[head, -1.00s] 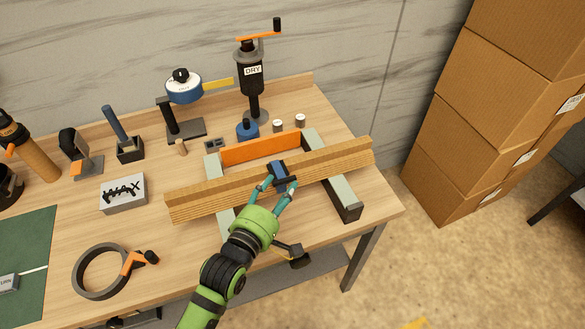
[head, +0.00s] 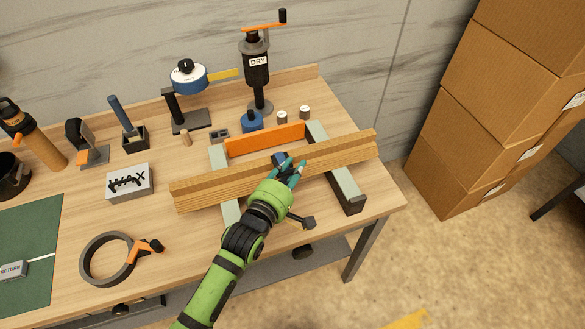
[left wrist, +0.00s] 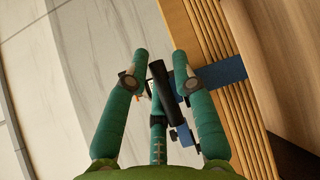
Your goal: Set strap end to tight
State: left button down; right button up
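A bundle of wooden strips (head: 335,152) lies across two pale green rails. A blue strap (left wrist: 228,72) crosses the strips in the left wrist view. A blue fitting (head: 279,158) sits on the bundle, partly covered by my left gripper (head: 291,167). In the left wrist view a black bar (left wrist: 158,82) with a small blue block (left wrist: 182,135) lies between the teal fingers of my left gripper (left wrist: 160,57). The fingertips stand apart on either side of the bar; I see no firm grip. Which part is the strap end is unclear. My right gripper is not in view.
An orange board (head: 265,139) stands behind the bundle. A crank-topped device marked DRY (head: 258,70), a blue-and-white dial (head: 189,77) and a MAX box (head: 128,182) stand around it. A dark ring with an orange clamp (head: 106,259) lies front left. Boxes (head: 487,130) stand right.

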pick_arm(q)
jog(key=shift+s+d, duration=0.15)
jog(key=shift+s, duration=0.2)
jog(key=s+p, duration=0.1)
jog(key=s, duration=0.1)
jog(key=s+d, duration=0.1)
jog(key=s, duration=0.1)
jog(key=shift+d+p, duration=0.1)
jog(key=shift+p, duration=0.25)
jog(key=c, duration=1)
grip_release()
jog(key=shift+o, duration=0.2)
jog(key=v, duration=1.2)
